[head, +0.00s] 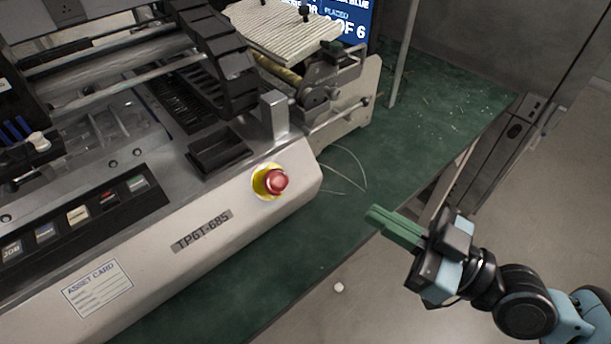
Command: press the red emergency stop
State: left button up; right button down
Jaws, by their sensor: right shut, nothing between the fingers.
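The red emergency stop (276,181) is a round red button on a yellow collar. It sits on the sloped front panel of a pale machine (215,258), near its right corner, and is fully visible. My right gripper (372,213) has green fingers that are shut and empty. It is to the right of the button and a little lower in the picture, apart from it, with its fingertips pointing left toward the machine. My left gripper is not in view.
A green table (440,110) carries the machine. Its front edge runs below my right gripper. A thin wire (345,168) lies on the table right of the button. A small black tray (218,150) and metal block sit behind the button. A screen (357,22) stands at the back.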

jog(key=shift+s+a+r, duration=0.1)
dwell(0.3)
jog(key=p, duration=0.5)
send_near(279, 172)
notch_tip(279, 172, up, 4)
jog(key=a, duration=0.1)
jog(key=w+a+f, duration=0.3)
jog(key=shift+w+f, duration=0.1)
jog(key=shift+a, duration=0.1)
jog(key=shift+w+f, duration=0.1)
